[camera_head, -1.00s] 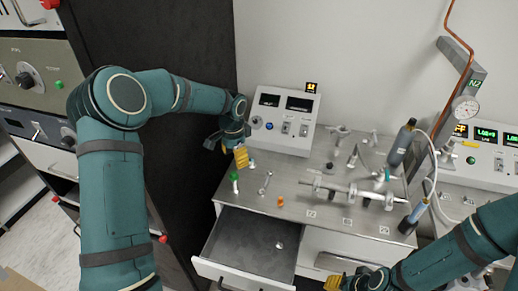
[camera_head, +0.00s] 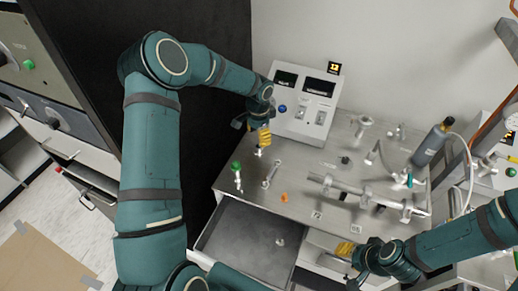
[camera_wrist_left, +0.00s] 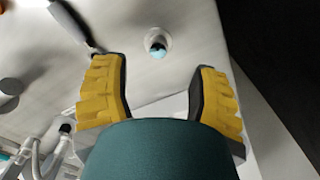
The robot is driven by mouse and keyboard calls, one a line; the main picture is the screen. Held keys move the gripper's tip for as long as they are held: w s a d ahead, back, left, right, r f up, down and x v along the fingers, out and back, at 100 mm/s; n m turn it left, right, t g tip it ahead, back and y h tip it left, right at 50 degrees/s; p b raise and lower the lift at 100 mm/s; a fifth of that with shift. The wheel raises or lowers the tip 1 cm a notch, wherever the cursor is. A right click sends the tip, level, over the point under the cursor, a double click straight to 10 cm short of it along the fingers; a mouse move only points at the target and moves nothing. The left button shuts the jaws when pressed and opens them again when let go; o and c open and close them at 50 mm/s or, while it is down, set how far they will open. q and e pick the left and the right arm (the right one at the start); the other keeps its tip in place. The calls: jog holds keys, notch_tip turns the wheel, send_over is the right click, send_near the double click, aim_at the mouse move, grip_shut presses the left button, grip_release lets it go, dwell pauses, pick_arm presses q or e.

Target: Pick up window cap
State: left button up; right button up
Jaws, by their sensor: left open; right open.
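In the head view a small pale piece (camera_head: 258,153), probably the same one, shows just below my left gripper (camera_head: 264,140). My left gripper is open and empty, its yellow fingers spread apart in the wrist view (camera_wrist_left: 160,72). My right gripper (camera_head: 345,248) is open near the bench's front edge, right of the drawer; its fingertips are small in view.
A green-topped vial (camera_head: 237,175), a wrench-like tool (camera_head: 271,174) and an orange piece (camera_head: 284,197) lie near the left gripper. The open drawer (camera_head: 235,237) holds a small pale piece (camera_head: 280,242). A control box (camera_head: 303,104) stands behind; metal pipework (camera_head: 365,193) lies right.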

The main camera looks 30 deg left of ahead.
aim_at(259, 147)
pick_arm(q)
jog(key=shift+d+f, duration=0.1)
jog(key=shift+f, duration=2.95)
grip_shut()
